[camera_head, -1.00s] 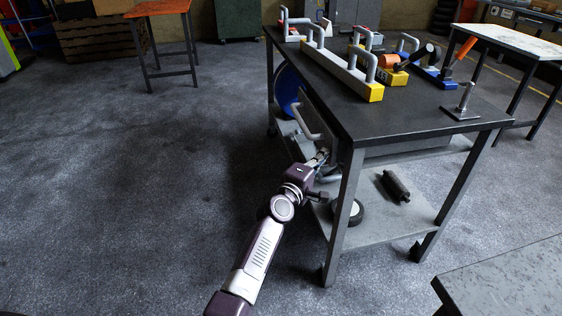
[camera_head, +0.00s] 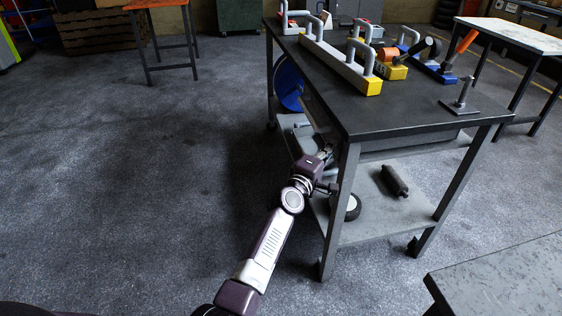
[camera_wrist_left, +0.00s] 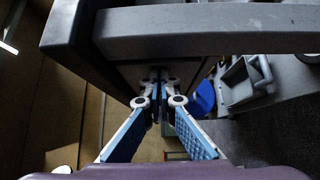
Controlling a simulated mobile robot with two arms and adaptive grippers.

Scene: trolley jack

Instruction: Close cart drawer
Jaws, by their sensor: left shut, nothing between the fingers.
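The dark-topped cart (camera_head: 400,112) stands right of centre in the head view. Its drawer front (camera_head: 319,116) shows as a narrow strip under the left edge of the top. The handle cannot be made out clearly now. My left gripper (camera_head: 328,150) is at the cart's left side, close to the near leg and drawer end, shut and empty. In the left wrist view, its fingers (camera_wrist_left: 160,78) meet under a grey frame bar, near a dark surface; contact cannot be told. My right gripper is not in view.
The near cart leg (camera_head: 340,215) stands close to my left arm. The lower shelf (camera_head: 385,225) carries a wheel (camera_head: 353,207) and a dark cylinder (camera_head: 394,181). A grey table corner (camera_head: 500,275) is at bottom right. Floor to the left is clear.

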